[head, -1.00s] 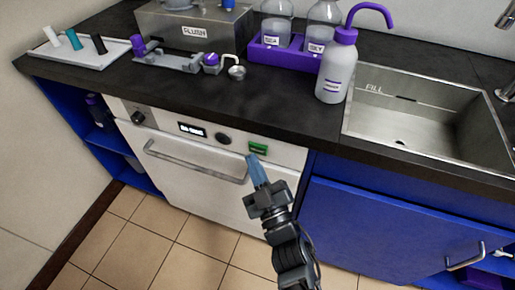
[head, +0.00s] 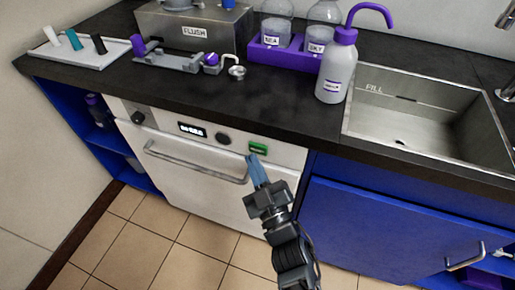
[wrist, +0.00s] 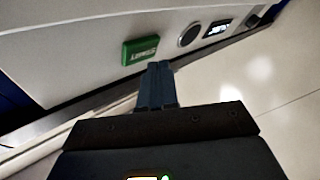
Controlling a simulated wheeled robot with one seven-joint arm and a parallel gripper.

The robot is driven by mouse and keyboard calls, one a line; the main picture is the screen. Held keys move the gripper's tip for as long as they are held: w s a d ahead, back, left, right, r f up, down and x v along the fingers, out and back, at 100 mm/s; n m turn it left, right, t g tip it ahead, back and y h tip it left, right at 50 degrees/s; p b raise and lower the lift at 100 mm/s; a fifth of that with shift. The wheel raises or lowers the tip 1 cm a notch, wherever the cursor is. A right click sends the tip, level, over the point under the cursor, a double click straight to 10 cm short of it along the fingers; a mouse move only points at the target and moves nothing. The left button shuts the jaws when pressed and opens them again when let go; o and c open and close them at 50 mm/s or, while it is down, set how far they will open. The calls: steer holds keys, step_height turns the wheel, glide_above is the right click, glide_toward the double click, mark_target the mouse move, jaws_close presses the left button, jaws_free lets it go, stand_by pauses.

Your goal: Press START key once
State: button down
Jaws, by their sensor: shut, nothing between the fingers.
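The green START key (head: 258,148) is on the right of the white appliance's front panel, under the dark worktop. In the wrist view the START key (wrist: 140,50) shows white lettering and lies just beyond the fingertips, slightly left of them. My gripper (head: 254,158) is shut and empty, its blue fingers pointing up at the panel just below the key. In the wrist view my gripper (wrist: 158,66) has both fingers together. A small gap seems to lie between fingertips and key; I cannot tell exactly how wide.
The appliance's handle bar (head: 195,162) runs below. The worktop (head: 270,113) overhangs above. A blue cabinet door (head: 375,230) is to the right.

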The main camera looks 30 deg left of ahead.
steer(key=shift+w+a, duration=0.1)
steer(key=shift+w, duration=0.3)
steer(key=shift+w+a+b, duration=0.1)
steer(key=shift+w+b, duration=0.2)
steer(key=shift+w, duration=0.1)
stand_by(0.7)
steer(key=shift+s, duration=0.1)
steer(key=shift+s+d, duration=0.2)
steer(key=shift+s, duration=0.55)
steer(key=shift+s+d+p, duration=0.2)
steer(key=shift+s+p, duration=0.05)
steer(key=shift+s, duration=0.55)
steer(key=shift+s+d+p, duration=0.2)
steer(key=shift+s+p, duration=0.05)
steer(key=shift+s, duration=0.55)
steer(key=shift+s+d+p, duration=0.2)
steer(key=shift+s+p, duration=0.05)
steer(key=shift+s, duration=0.55)
